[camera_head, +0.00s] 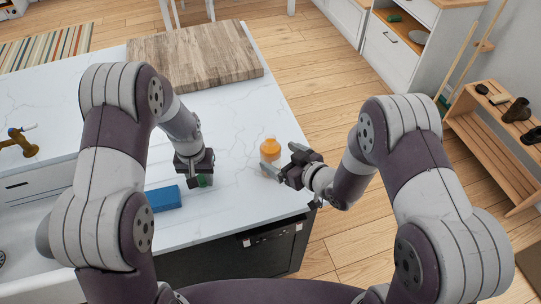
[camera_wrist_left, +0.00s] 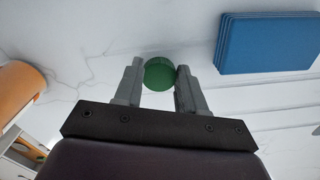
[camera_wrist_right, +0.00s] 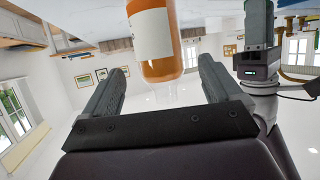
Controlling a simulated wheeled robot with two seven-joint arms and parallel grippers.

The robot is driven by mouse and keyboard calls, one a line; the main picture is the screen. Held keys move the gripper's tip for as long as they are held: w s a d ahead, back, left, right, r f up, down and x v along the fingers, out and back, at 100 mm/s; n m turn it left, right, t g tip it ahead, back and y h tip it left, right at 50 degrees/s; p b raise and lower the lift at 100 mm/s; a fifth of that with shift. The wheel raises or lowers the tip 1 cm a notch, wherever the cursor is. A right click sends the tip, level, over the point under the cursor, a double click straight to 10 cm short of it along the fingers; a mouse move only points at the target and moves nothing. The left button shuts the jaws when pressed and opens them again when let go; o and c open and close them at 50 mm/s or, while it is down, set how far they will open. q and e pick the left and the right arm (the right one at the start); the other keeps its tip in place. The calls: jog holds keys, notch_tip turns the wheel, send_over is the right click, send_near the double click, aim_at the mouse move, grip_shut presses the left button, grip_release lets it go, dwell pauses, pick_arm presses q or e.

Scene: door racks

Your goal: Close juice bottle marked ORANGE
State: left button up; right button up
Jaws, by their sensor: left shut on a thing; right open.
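An orange juice bottle (camera_head: 270,151) stands upright on the white counter near its right edge. In the right wrist view the bottle (camera_wrist_right: 153,45) appears upside down, with a pale label and a clear, uncapped neck; no label text is readable. My right gripper (camera_head: 281,160) is open, its fingers on either side of the bottle, apart from it in the right wrist view. My left gripper (camera_wrist_left: 159,68) is shut on a round green cap (camera_wrist_left: 159,75), left of the bottle and low over the counter. The cap (camera_head: 204,181) also shows in the head view.
A blue block (camera_head: 163,198) lies on the counter left of my left gripper. A wooden board (camera_head: 195,57) lies at the back. A sink with a brass tap (camera_head: 20,142) is at the left. Counter between the two grippers is clear.

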aim_at(275, 144)
pick_arm(q)
jog(key=shift+r, duration=0.2)
pick_arm(e)
jog(key=shift+w+a, duration=0.2)
pick_arm(q)
jog(key=shift+r+p, duration=0.6)
jog(key=shift+p, duration=0.2)
pick_arm(e)
jog(key=x, duration=0.4)
jog(key=shift+d, duration=0.1)
jog(key=shift+w+a+f, duration=0.25)
jog(key=shift+f, duration=0.05)
jog(key=shift+r, duration=0.1)
jog(key=c, duration=1.5)
pick_arm(q)
jog(key=shift+f+b, duration=0.6)
jog(key=shift+f, duration=0.05)
pick_arm(e)
jog(key=shift+o, duration=0.2)
notch_tip(275, 144, up, 4)
jog(key=shift+r, duration=0.1)
pick_arm(q)
jog(key=shift+f+b, duration=0.45)
jog(key=shift+b, duration=0.05)
pick_arm(e)
jog(key=s+d+r, duration=0.3)
jog(key=d+r, duration=0.3)
jog(key=d, duration=0.5)
jog(key=shift+d+r, duration=0.2)
jog(key=shift+r, duration=0.2)
